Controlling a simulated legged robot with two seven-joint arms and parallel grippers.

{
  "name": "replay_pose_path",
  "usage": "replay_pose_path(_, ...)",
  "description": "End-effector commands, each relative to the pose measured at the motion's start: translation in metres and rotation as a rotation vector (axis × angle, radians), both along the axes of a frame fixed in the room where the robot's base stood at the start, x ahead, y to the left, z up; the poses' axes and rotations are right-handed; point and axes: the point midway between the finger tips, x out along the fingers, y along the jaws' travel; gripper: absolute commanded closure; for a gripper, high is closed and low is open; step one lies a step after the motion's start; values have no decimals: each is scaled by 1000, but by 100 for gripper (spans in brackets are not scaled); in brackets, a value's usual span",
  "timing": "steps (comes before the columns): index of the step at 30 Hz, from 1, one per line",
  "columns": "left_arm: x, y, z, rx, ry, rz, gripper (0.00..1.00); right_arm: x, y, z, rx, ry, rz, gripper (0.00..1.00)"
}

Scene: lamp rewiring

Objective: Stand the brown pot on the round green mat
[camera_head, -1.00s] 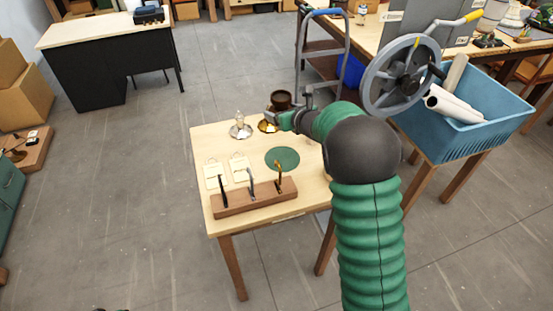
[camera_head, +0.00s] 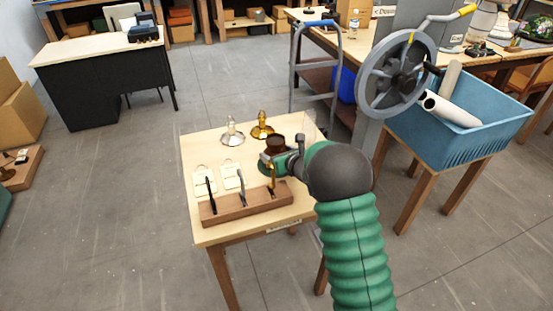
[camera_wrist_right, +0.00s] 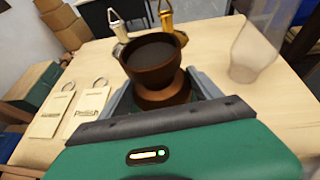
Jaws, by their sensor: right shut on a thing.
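The brown pot (camera_head: 275,143) is upright in my right gripper (camera_head: 276,157). In the right wrist view the pot (camera_wrist_right: 154,62) has a wide bowl with a dark inside, a narrow waist and a flared foot. The gripper's fingers (camera_wrist_right: 165,98) are shut around its lower part. The round green mat (camera_head: 264,168) is mostly hidden behind my gripper and pot, which are over its part of the table. I cannot tell whether the pot's foot touches the mat. My left gripper is not in view.
On the wooden table (camera_head: 205,146) stand a silver lamp base (camera_head: 232,134), a brass one (camera_head: 262,128) and a clear glass chimney (camera_wrist_right: 254,52). A wooden rack with upright tools (camera_head: 230,208) lies along the front, close to my gripper. Two tags (camera_head: 206,180) lie left.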

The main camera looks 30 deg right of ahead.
Motion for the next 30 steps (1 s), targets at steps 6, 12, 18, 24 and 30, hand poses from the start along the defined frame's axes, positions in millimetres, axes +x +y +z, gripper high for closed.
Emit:
replay_pose_path(6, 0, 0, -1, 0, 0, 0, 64, 0, 0, -15, 0, 0, 0, 91)
replay_pose_path(12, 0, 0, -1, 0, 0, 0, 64, 0, 0, -16, 0, 3, 0, 7)
replay_pose_path(18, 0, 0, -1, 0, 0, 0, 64, 0, 0, -15, 0, 1, 0, 5)
replay_pose_path(24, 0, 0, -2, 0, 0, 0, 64, -7, 1, -11, 0, 0, -1, 5)
replay_pose_path(30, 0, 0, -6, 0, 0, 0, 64, -47, 6, 8, 0, -1, -1, 5)
